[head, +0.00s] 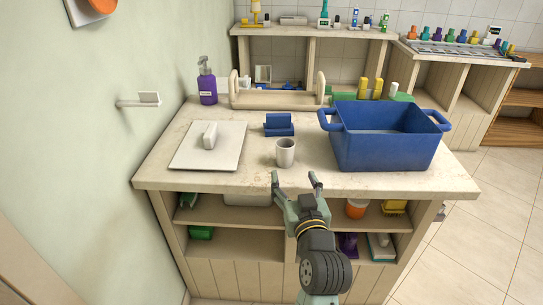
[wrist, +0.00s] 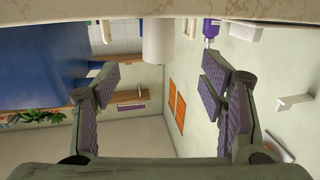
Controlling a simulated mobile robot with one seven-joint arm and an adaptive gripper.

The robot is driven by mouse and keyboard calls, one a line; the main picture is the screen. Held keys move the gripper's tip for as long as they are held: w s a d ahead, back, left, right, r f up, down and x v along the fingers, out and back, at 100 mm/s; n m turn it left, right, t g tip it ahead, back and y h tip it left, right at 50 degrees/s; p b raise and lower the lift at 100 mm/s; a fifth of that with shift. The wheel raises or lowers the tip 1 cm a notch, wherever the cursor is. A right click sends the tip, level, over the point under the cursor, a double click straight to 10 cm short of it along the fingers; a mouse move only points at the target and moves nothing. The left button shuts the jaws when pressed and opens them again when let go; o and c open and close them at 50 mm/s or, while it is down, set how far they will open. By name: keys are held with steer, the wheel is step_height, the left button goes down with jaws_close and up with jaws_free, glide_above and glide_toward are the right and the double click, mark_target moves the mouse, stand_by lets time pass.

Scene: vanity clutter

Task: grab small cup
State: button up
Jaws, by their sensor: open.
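The small cup (head: 285,153) is whitish-grey and stands upright near the front edge of the countertop (head: 235,180). My gripper (head: 295,180) is open and empty in front of the counter's front edge, on the near side of the cup and not touching it. In the wrist view my gripper (wrist: 157,82) has its two purple-padded fingers spread wide. The cup shows there as a pale cylinder (wrist: 157,42) beyond the fingertips, roughly centred between them.
A large blue bin (head: 388,150) stands right of the cup. A small blue holder (head: 279,125) is behind it. A white board (head: 188,158) with a white item lies left. A purple pump bottle (head: 207,85) stands at the back left. Open shelves lie below the counter.

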mark_target(287, 160)
steer(key=w, duration=0.1)
steer(key=w+b, duration=0.1)
steer(key=w, duration=0.2)
steer(key=shift+w+a+f, duration=0.25)
steer(key=shift+w+f, duration=0.05)
steer(key=shift+w+a+f+p, duration=0.2)
steer(key=shift+w+a, duration=0.05)
steer(key=shift+w, duration=0.75)
steer(key=shift+w+a+f+p, duration=0.15)
steer(key=shift+w+a+p, duration=0.1)
steer(key=shift+w, duration=0.7)
steer(key=shift+w+a+f+p, duration=0.2)
steer(key=shift+w, duration=0.8)
steer(key=shift+c, duration=0.2)
steer(key=c, duration=1.3)
steer(key=shift+r, duration=0.1)
